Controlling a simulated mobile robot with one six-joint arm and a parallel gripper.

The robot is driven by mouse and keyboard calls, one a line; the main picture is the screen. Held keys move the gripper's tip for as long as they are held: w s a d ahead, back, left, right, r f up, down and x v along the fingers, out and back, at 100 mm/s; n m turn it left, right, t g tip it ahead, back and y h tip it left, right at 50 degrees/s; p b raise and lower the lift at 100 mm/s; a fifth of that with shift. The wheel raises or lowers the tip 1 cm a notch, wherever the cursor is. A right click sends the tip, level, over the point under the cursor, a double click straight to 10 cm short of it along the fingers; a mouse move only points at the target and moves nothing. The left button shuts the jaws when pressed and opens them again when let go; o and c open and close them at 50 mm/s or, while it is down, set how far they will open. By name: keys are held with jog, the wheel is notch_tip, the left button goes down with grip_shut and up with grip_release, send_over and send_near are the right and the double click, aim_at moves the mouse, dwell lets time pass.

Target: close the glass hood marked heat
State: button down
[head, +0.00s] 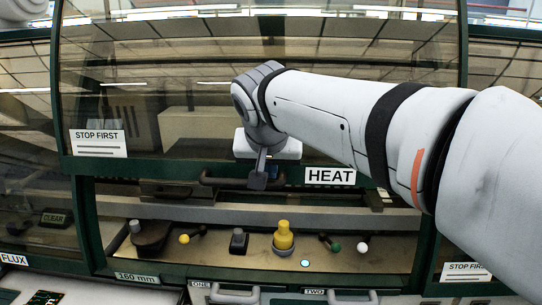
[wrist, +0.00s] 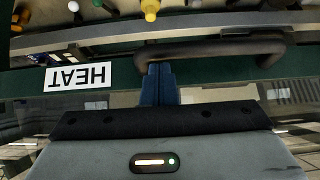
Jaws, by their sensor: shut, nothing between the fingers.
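The glass hood marked HEAT (head: 330,130) has a dark green frame and stands partly raised, with an open gap below its lower edge. Its HEAT label (head: 330,176) is on the lower rail, and shows upside down in the wrist view (wrist: 77,77). A dark bar handle (head: 218,182) runs along that rail, left of the label; it also shows in the wrist view (wrist: 215,48). My gripper (head: 258,180) is shut and empty, its fingertips (wrist: 158,68) at the handle. I cannot tell whether they touch it. My gripper hides part of the handle.
Inside the gap are a yellow knob (head: 284,238), several small levers and a grey rail (head: 250,215). A hood marked FLUX (head: 35,215) is at left. Drawer handles (head: 235,295) line the front below. "Stop first" notices (head: 97,142) are stuck on the glass.

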jog(key=s+f+b, duration=0.3)
jog(key=f+b, duration=2.4)
jog(key=f, duration=0.7)
jog(key=w+r+p+v, duration=0.2)
jog(key=p+v, duration=0.3)
jog(key=v, duration=0.8)
jog(key=s+d+f+g+p, duration=0.2)
jog(key=s+d+f+p, duration=0.1)
jog(key=d+p, duration=0.5)
jog(key=s+d+f+g+p, duration=0.2)
jog(key=s+d+p, duration=0.3)
jog(key=d+p, duration=0.3)
jog(key=shift+s+d+f, duration=0.25)
jog(key=shift+d+f, duration=0.4)
